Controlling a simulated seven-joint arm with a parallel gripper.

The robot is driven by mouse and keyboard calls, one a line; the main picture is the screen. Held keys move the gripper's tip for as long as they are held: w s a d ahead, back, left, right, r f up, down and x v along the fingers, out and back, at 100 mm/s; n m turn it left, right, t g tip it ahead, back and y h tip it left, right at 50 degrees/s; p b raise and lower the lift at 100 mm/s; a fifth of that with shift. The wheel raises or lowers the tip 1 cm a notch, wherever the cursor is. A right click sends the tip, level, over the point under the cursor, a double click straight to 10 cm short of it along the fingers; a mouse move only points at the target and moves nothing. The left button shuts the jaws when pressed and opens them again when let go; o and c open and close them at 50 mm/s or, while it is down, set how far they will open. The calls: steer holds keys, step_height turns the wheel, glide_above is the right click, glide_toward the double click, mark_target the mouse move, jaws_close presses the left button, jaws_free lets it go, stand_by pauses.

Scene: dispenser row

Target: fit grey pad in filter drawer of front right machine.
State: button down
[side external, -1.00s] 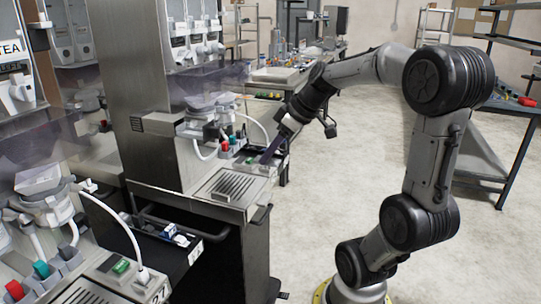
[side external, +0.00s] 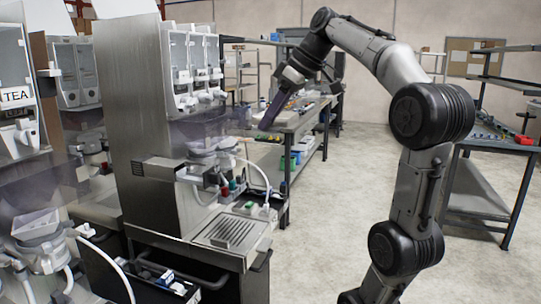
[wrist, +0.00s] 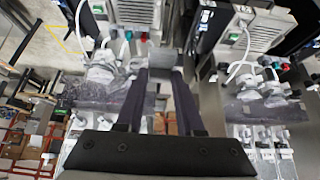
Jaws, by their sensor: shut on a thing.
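In the wrist view, my gripper (wrist: 162,72) is shut on a small grey pad (wrist: 164,58) at the fingertips. The pad is too small to make out in the side view. A dark drawer (side external: 165,283) with blue and white items stands pulled out low under the machine. I cannot tell whether it is the filter drawer, nor which machine is the front right one.
The machine has a slatted drip tray (side external: 229,232) and a white hose (side external: 258,180). Another machine labelled TEA (side external: 15,95) stands at the left. A workbench (side external: 300,125) is behind, and a shelf rack (side external: 485,150) is at the right. The floor between is clear.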

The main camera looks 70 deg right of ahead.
steer(key=r, duration=0.4)
steer(key=shift+w, duration=0.4)
steer(key=w+a, duration=0.4)
steer(key=w, duration=1.3)
steer(key=shift+f, duration=7.8)
steer(key=shift+f, duration=0.35)
